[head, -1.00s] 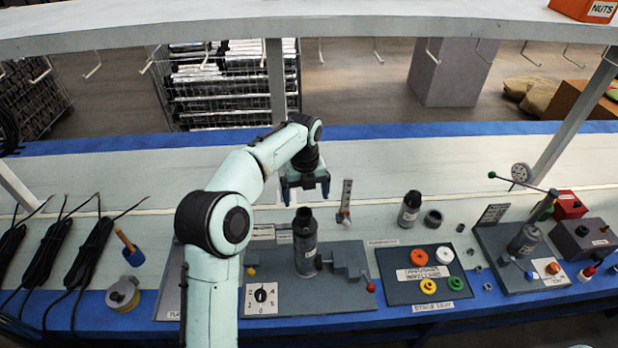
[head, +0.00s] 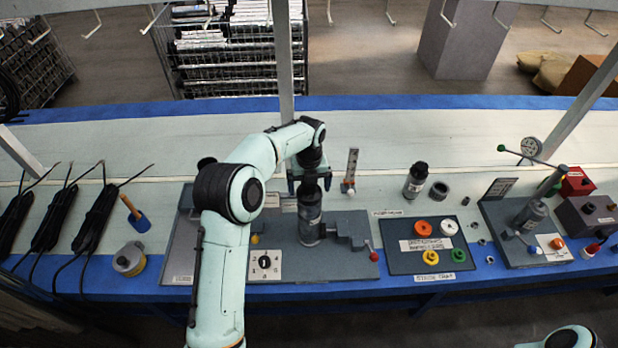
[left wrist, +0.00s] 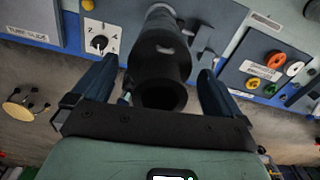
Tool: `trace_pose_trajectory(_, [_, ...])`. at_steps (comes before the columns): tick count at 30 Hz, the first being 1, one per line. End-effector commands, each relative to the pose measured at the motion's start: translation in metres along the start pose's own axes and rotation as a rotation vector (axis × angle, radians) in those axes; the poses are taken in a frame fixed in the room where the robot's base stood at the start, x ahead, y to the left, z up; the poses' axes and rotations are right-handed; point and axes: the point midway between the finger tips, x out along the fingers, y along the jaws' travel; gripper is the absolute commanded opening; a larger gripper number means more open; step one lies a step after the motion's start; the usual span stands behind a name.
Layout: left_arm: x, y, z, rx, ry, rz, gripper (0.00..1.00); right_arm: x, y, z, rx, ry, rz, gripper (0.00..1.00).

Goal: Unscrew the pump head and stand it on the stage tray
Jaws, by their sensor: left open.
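The pump (head: 310,222), a dark upright cylinder, stands on a grey fixture plate in the middle of the bench. In the left wrist view its dark top (left wrist: 160,75) shows as a hollow round end between the fingers. My left gripper (head: 309,184) is over the pump's top, open, with one finger on each side and a gap to each. In the left wrist view the fingers of my left gripper (left wrist: 155,85) are spread wide. The stage tray (head: 405,262) is a dark flat plate to the right, with orange, white, yellow and green rings on it. My right gripper is not in view.
A dark bottle (head: 415,182) and a loose black ring (head: 439,190) stand behind the stage tray. A fixture with a lever (head: 530,218) is farther right. A dial plate (head: 264,264) is on the fixture's front. Black cable bundles (head: 92,215) lie at left.

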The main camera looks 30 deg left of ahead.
Motion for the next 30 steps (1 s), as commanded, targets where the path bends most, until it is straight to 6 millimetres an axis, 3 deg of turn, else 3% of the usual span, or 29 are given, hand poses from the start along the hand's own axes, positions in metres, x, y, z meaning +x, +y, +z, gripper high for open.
trace_pose_trajectory(11, [0.0047, 0.0001, 0.0, 0.0, 0.001, 0.0, 0.97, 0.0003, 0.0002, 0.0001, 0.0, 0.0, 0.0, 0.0])
trace_pose_trajectory(17, [0.0045, 0.0, 0.0, 0.0, 0.0, 0.0, 0.32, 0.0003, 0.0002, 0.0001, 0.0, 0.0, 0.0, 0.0])
trace_pose_trajectory(18, [0.0044, 0.0, 0.0, 0.0, 0.0, 0.0, 0.67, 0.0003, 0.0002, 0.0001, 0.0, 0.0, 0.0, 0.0])
trace_pose_trajectory(20, [0.0043, 0.0, 0.0001, 0.0, 0.0, 0.0, 0.48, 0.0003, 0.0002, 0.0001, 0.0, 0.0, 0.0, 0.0])
trace_pose_trajectory(21, [0.0043, -0.0001, 0.0001, 0.0, 0.0, 0.0, 0.44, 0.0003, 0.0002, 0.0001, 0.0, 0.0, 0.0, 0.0])
trace_pose_trajectory(30, [0.0036, -0.0002, 0.0002, 0.0, 0.0, -0.001, 0.44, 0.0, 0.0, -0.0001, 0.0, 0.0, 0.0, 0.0])
